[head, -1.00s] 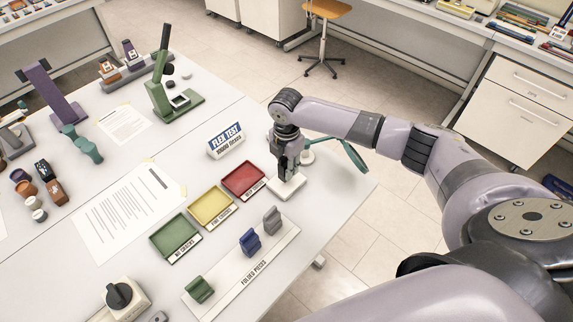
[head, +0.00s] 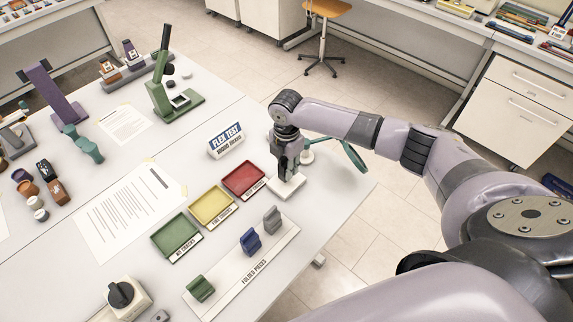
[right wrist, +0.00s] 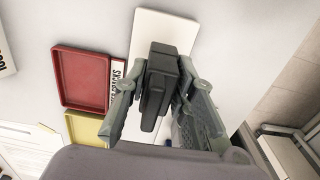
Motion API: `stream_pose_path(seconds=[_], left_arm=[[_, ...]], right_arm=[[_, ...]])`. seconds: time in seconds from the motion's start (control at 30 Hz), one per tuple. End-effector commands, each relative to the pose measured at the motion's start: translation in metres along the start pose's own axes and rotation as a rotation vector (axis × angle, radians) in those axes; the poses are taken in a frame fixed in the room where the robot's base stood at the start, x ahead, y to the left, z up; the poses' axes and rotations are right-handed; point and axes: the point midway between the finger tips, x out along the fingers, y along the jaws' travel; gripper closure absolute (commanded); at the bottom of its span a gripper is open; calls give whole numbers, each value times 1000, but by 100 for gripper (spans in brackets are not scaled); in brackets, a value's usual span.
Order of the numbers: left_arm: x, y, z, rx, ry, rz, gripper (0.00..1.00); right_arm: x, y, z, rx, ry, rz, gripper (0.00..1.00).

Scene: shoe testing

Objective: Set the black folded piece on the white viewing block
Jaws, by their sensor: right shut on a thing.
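The black folded piece (right wrist: 157,76) is between the fingers of my right gripper (right wrist: 163,82) in the right wrist view. My right gripper (head: 287,172) is shut on it and points down over the white viewing block (head: 287,188). The block also shows behind the piece in the right wrist view (right wrist: 165,28). The piece lines up with the block, but I cannot tell whether its underside touches it. In the head view the fingers mostly hide the piece. My left gripper is out of view.
Red (head: 244,181), yellow (head: 212,206) and green (head: 177,236) trays lie left of the block. A labelled strip (head: 229,291) holds green, blue and grey folded pieces in front. A Flex Test sign (head: 226,141) stands behind.

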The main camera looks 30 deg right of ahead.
Motion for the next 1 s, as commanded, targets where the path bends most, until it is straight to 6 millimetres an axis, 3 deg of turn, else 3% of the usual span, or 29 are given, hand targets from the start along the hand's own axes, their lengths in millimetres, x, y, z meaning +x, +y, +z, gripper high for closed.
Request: stream_pose_path(seconds=[1.0], left_arm=[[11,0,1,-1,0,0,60]], right_arm=[[20,0,0,0,1,0,100]])
